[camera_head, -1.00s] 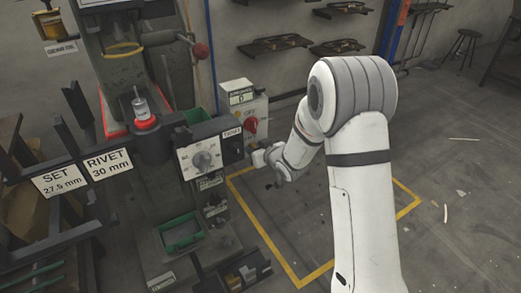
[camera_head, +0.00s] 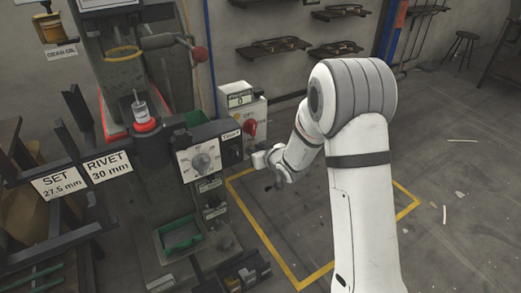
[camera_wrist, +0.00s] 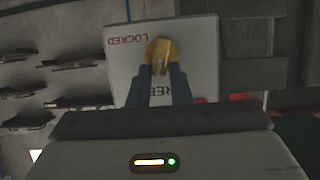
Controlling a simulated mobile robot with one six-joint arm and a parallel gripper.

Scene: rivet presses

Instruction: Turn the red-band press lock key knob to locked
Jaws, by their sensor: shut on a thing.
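The lock key knob (camera_wrist: 160,50) is brass-coloured and sits on a white plate (camera_wrist: 200,45) in the wrist view. The plate reads LOCKED, upside down, left of the knob. Lettering that seems to read FREE shows below it, partly covered by my fingers. My gripper (camera_wrist: 161,75) has its two dark fingers shut on the knob. Which word the knob points to I cannot tell. In the head view my gripper (camera_head: 262,159) is at the right side of the press (camera_head: 130,175); the knob cannot be made out there. A red band (camera_head: 145,126) shows on the press.
A white dial panel (camera_head: 203,160) and a dark box (camera_head: 231,149) are just left of my gripper. A yellow floor line (camera_head: 262,230) borders clear floor on the right.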

